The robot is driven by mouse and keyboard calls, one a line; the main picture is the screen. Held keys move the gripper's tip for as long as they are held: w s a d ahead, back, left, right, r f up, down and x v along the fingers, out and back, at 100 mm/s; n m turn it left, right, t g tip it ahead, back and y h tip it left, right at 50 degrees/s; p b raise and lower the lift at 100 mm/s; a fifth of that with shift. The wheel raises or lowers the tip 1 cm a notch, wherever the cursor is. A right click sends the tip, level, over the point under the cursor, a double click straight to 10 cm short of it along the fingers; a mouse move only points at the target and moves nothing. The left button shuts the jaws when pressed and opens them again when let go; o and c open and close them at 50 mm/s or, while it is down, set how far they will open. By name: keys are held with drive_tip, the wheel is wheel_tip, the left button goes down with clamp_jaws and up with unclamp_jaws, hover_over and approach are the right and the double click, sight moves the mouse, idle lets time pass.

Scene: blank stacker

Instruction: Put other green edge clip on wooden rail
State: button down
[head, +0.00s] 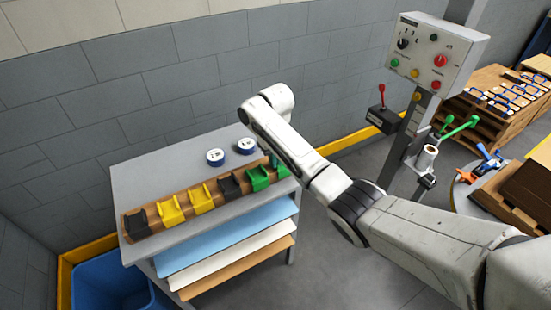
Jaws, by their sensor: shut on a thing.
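The wooden rail (156,232) lies along the front of the grey cabinet top. A row of clips sits on it: a black clip (137,225), two yellow clips (171,211), another black clip (229,185) and a green clip (258,178). A second green clip (282,171) shows at the right end of the rail, right of the first green one. My gripper (276,164) is at this clip and shut on it. The arm partly hides the clip and the rail's end, so I cannot tell whether the clip is seated or held just above.
Two blue-and-white tape rolls (215,157) lie behind the rail on the cabinet top (150,170). A grey wall stands behind. A control box (437,52) on a post is to the right of my arm. A blue bin (105,287) is at lower left.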

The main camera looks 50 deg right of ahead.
drive_tip(key=shift+f, duration=0.2)
idle(0.4)
drive_tip(key=c, duration=1.2)
unclamp_jaws()
drive_tip(key=shift+o, duration=0.2)
wheel_tip(320, 180, up, 11)
drive_tip(key=p, duration=0.1)
drive_tip(key=shift+f, duration=0.1)
